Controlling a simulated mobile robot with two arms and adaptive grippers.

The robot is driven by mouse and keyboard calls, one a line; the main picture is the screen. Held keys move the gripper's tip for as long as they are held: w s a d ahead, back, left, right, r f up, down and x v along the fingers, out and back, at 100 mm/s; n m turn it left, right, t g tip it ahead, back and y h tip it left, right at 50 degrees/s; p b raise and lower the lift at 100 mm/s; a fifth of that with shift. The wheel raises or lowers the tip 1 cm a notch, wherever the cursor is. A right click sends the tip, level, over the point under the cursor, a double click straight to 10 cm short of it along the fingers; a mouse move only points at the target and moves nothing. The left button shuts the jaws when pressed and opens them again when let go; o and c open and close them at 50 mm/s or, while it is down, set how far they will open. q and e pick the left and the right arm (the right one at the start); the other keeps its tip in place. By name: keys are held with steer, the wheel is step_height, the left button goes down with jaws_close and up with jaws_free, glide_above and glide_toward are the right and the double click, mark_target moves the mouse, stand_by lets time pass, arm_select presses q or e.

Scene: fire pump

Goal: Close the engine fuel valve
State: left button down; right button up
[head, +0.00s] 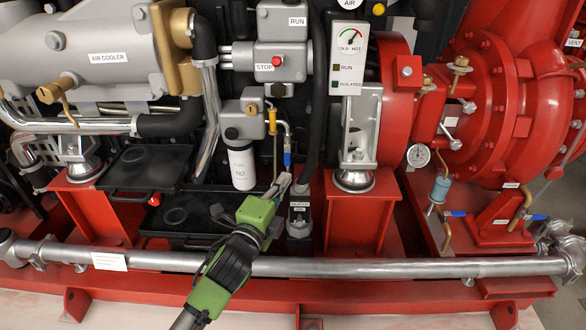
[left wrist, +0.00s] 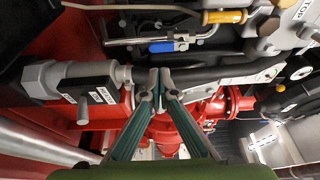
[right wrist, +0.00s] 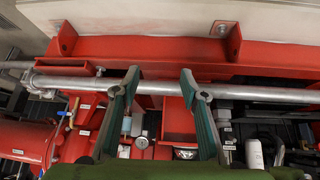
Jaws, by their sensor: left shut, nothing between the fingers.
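A small valve with a blue lever (head: 287,159) sits on a thin metal line right of a white filter (head: 242,168). The lever hangs about upright in the head view, along its line. In the left wrist view the blue lever (left wrist: 165,47) lies along a metal pipe. I cannot read a label naming it the engine fuel valve. My left gripper (head: 281,184) is just below the lever in the head view. In the left wrist view its fingertips (left wrist: 159,74) are together and empty, apart from the lever. My right gripper (right wrist: 158,80) is open and empty.
A yellow-handled part (head: 272,121) is just above left of the lever. A labelled grey fitting (head: 299,215) stands below right. A long silver pipe (head: 400,267) crosses the front, and a black hose (head: 317,90) runs close by. Other blue handles (head: 455,213) are at the right.

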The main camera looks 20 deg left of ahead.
mark_target(287, 155)
arm_select(q)
steer(key=w, duration=0.3)
steer(key=w+b, duration=0.1)
steer(key=w, duration=0.2)
steer(key=shift+d+f, duration=0.1)
steer(key=shift+d, duration=0.1)
steer(key=shift+w, duration=0.3)
arm_select(e)
steer(key=w+a+r+t+y, duration=0.1)
steer(key=w+a+r+t, duration=0.1)
steer(key=w+r, duration=0.3)
steer(key=shift+w+a+t, duration=0.15)
steer(key=shift+w+t, duration=0.55)
steer(key=shift+t, duration=0.2)
steer(key=shift+f, duration=0.1)
